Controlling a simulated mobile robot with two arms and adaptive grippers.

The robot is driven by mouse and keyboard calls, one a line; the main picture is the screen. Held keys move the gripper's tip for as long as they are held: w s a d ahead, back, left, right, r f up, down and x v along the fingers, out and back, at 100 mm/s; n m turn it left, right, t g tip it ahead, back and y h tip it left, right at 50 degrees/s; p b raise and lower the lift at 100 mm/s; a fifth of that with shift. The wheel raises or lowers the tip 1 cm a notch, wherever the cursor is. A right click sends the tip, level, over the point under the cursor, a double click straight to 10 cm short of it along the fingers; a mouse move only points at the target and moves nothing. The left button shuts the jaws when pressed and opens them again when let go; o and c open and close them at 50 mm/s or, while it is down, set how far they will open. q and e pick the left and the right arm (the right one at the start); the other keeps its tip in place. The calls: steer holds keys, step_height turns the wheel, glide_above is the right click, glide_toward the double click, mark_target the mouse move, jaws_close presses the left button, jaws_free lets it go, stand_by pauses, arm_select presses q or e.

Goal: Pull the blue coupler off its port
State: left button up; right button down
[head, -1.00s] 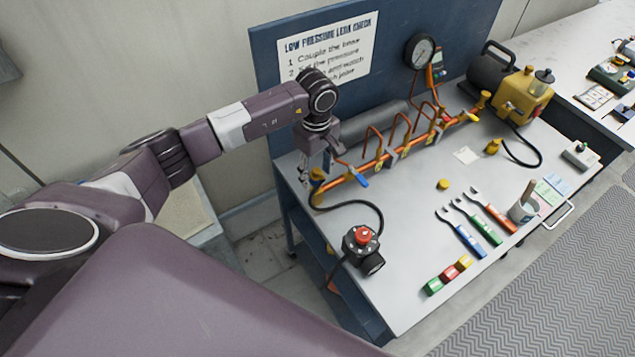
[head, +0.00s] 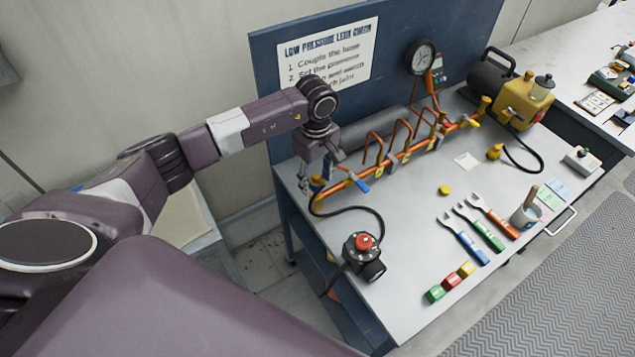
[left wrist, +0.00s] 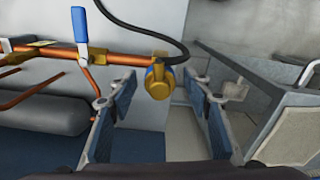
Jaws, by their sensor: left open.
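The blue coupler (left wrist: 157,80), blue with a yellow-brass body, sits on the end of the copper pipe (left wrist: 120,58) in the left wrist view. A black hose bends down to it. In the head view the pipe's near left end, with yellow and blue fittings (head: 317,186), is partly hidden by my gripper. My left gripper (left wrist: 160,100) is open and empty. Its two blue-grey fingers stand on either side of the coupler in the picture, with gaps on both sides. I cannot tell how far the coupler lies beyond the fingertips. My right gripper is not in view.
A blue-handled valve (left wrist: 80,25) stands on the pipe near the coupler. The black hose (head: 372,207) runs over the bench to a device with a red knob (head: 362,242). A blue board (head: 275,90) stands behind. Wrenches (head: 485,232) lie to the right.

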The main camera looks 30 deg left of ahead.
mark_target(316, 176)
arm_select(q)
steer(key=shift+b, duration=0.3)
stand_by(0.5)
jaws_close()
stand_by(0.4)
steer(key=shift+r, duration=0.1)
steer(key=shift+w+r+p, duration=0.1)
steer(key=shift+r+p, duration=0.2)
steer(key=shift+r, duration=0.6)
steer(key=shift+r+p, duration=1.3)
steer(key=shift+r, duration=0.7)
